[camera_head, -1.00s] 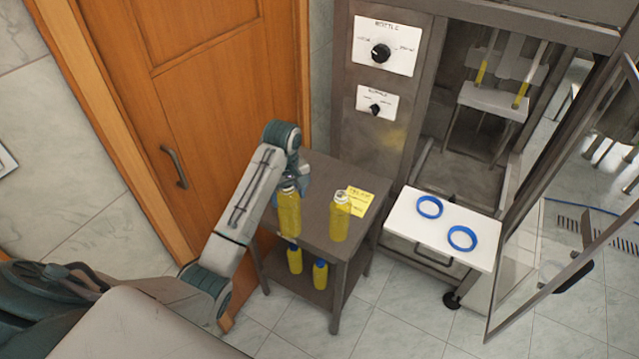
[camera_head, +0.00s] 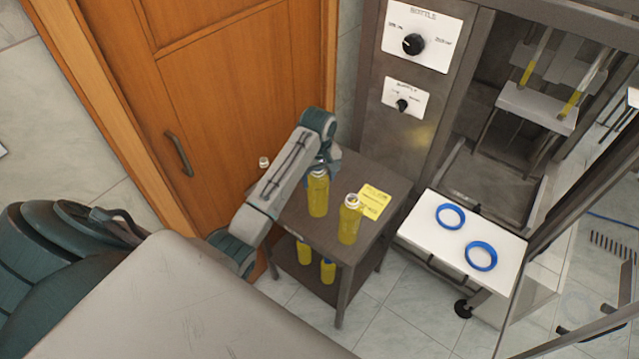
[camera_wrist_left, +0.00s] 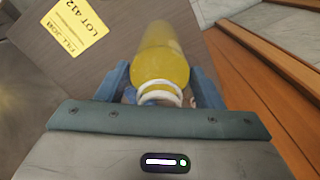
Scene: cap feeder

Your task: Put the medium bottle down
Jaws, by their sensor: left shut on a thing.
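My left gripper (camera_head: 322,168) is shut on a yellow bottle (camera_head: 318,196) with an open neck. The bottle is upright at the tabletop of the small dark table (camera_head: 290,217); I cannot tell whether its base touches. In the left wrist view the bottle (camera_wrist_left: 160,55) sits between the blue fingers of the gripper (camera_wrist_left: 161,82). A second yellow uncapped bottle (camera_head: 348,224) stands to its right, near the table's front edge, apart from it. A third bottle's neck (camera_head: 264,162) shows behind my arm, its body mostly hidden. My right gripper is out of view.
A yellow note (camera_head: 375,202) lies beside the second bottle. Blue-capped bottles (camera_head: 327,271) stand on the lower shelf. A white tray (camera_head: 427,228) with two blue rings (camera_head: 481,256) is to the right, by a machine with two knobs (camera_head: 413,44). A wooden door (camera_head: 215,100) is behind.

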